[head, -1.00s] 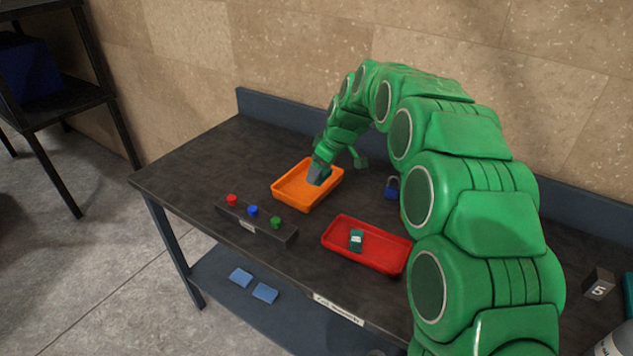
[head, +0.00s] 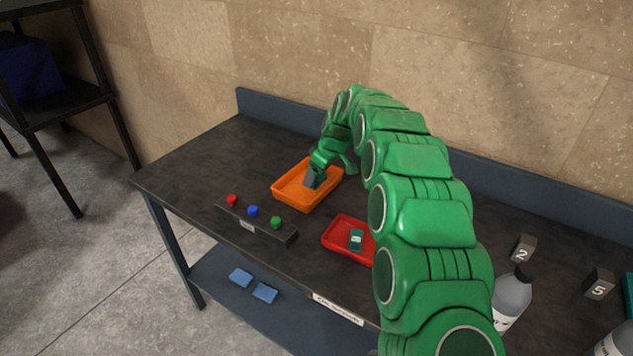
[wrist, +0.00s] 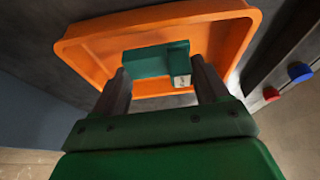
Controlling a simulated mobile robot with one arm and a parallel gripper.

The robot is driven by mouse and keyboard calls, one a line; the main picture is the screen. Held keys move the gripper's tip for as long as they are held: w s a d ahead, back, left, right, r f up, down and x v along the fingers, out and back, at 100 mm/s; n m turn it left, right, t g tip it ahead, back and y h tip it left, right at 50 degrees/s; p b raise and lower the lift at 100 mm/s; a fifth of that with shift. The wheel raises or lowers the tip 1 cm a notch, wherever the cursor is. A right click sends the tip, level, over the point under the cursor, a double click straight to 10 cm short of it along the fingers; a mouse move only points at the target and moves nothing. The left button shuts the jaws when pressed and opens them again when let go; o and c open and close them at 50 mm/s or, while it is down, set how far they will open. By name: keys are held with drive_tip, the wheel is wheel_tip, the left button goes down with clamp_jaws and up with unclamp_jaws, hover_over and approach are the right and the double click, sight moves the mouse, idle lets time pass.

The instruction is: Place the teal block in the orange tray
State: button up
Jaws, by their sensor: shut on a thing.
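The orange tray (head: 282,194) sits on the dark table, left of centre; its rim and wall also show in the wrist view (wrist: 232,42). My gripper (head: 314,182) reaches down into the tray's outline, near its right side. In the wrist view my gripper (wrist: 160,76) is shut on a teal block (wrist: 150,61) with a small white label on one end. The block lies across the fingertips, over the tray opening. Whether it touches the tray floor I cannot tell. In the head view my gripper hides this block.
A red tray (head: 340,247) holds another teal block (head: 356,239). Bottles (head: 513,297) and numbered blocks (head: 523,249) stand at the right. The table's left part is clear.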

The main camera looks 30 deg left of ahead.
sight(316, 181)
drive_tip(key=shift+w+a+f, duration=0.15)
drive_tip(key=shift+f, duration=1.5)
drive_tip(key=shift+f, duration=0.2)
drive_tip(key=o, duration=1.2)
drive_tip(key=shift+r, duration=0.15)
drive_tip(key=v, duration=1.2)
